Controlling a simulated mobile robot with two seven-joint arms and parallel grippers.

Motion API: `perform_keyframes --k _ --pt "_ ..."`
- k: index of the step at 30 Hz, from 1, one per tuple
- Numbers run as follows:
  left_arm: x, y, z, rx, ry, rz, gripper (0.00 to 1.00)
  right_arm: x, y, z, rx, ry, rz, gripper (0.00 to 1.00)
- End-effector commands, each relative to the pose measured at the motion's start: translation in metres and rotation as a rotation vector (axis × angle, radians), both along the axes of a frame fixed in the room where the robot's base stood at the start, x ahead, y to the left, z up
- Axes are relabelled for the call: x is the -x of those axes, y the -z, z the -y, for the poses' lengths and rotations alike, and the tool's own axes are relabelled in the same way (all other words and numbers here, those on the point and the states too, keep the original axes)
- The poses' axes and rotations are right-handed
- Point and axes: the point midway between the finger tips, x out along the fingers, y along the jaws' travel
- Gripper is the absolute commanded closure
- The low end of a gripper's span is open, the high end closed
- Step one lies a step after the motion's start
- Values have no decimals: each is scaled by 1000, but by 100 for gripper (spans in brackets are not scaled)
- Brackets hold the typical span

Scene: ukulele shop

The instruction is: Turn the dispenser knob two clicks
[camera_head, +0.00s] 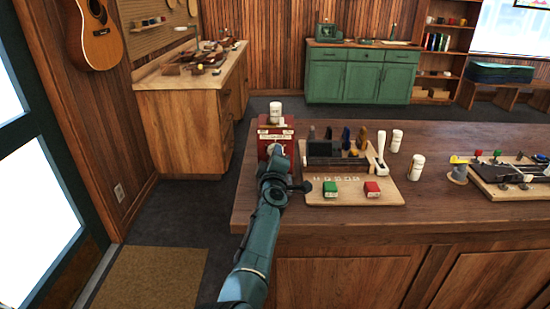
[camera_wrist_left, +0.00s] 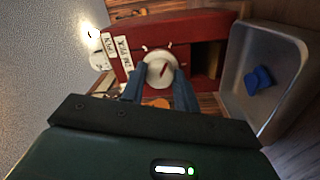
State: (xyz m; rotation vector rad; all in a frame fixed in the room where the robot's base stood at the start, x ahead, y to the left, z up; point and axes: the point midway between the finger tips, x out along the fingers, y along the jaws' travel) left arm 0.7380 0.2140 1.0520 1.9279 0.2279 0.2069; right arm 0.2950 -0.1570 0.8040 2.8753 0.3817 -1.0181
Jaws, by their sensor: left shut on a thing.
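The red dispenser (camera_head: 264,144) stands at the left end of the wooden counter. It also shows in the left wrist view (camera_wrist_left: 200,32), with white labels and pale tick marks around its knob. The round cream knob (camera_wrist_left: 158,71) has a red pointer line, tilted a little right of straight up. My left gripper (camera_wrist_left: 160,82) has its blue fingers on either side of the knob, shut on it. In the head view my left gripper (camera_head: 277,158) is at the dispenser's front and hides much of it. My right gripper is not in view.
A grey metal tray (camera_wrist_left: 238,70) holding a blue piece (camera_wrist_left: 259,79) lies right of the dispenser. White containers (camera_head: 416,168) stand further right.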

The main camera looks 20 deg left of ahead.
Motion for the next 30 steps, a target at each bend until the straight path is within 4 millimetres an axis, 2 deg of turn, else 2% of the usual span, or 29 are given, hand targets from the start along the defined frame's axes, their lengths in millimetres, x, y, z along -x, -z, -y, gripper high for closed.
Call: perform_keyframes --k 10,11,18,30 --pt "0 -1 0 -1 1 2 92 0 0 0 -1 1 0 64" --pt "0 -1 0 -1 1 2 68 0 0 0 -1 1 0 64" --pt "0 -1 0 -1 0 1 48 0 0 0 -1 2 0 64" --pt "0 0 0 -1 0 0 48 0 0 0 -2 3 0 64"
